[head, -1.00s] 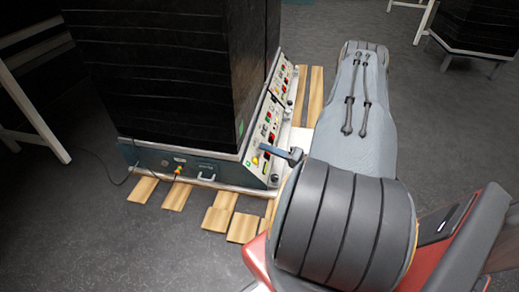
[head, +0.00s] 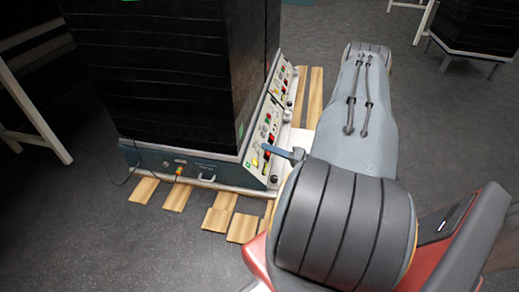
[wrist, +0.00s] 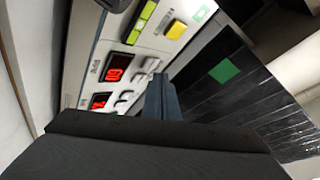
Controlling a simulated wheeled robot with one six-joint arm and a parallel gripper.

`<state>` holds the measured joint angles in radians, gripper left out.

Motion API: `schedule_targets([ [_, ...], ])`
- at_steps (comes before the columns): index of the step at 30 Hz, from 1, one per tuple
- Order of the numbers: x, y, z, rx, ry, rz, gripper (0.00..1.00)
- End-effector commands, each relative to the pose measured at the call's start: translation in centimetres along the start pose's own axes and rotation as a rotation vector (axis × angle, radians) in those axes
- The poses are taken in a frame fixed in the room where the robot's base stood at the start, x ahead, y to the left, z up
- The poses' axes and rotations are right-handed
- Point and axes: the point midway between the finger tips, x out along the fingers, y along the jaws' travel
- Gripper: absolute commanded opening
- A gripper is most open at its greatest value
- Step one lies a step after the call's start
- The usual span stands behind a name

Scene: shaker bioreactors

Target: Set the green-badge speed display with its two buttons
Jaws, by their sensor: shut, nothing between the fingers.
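The near shaker's control panel (head: 262,145) slopes along the base of a black cabinet. In the wrist view it has two red-lit displays: an upper one (wrist: 117,68) and a lower one (wrist: 99,101). Their digits are blurred. Small pale buttons (wrist: 138,75) sit beside the displays. A green square badge (wrist: 225,70) is on the black cabinet side, and a smaller green mark (wrist: 203,12) is on the panel. My gripper (wrist: 159,80) is shut and empty, its tip close to the buttons by the upper display. Contact cannot be told. In the head view my blue gripper (head: 267,148) reaches over the near panel.
A yellow button (wrist: 175,29) and green-yellow switches (wrist: 141,22) are higher on the panel in the wrist view. A second panel (head: 281,86) lies further back. Wooden slats (head: 221,212) lie under the shaker. Open floor (head: 130,240) is in front.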

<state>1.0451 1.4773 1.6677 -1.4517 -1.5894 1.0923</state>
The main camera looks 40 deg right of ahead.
Motion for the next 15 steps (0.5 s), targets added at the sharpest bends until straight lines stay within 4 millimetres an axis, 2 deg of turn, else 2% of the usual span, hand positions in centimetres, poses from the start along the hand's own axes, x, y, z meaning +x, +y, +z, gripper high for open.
schedule_targets([
  [10,-0.1,-0.06,-0.05,0.0,0.0,0.0,0.0],
  [15,-0.76,-0.65,-0.59,0.0,0.001,0.0,0.0],
])
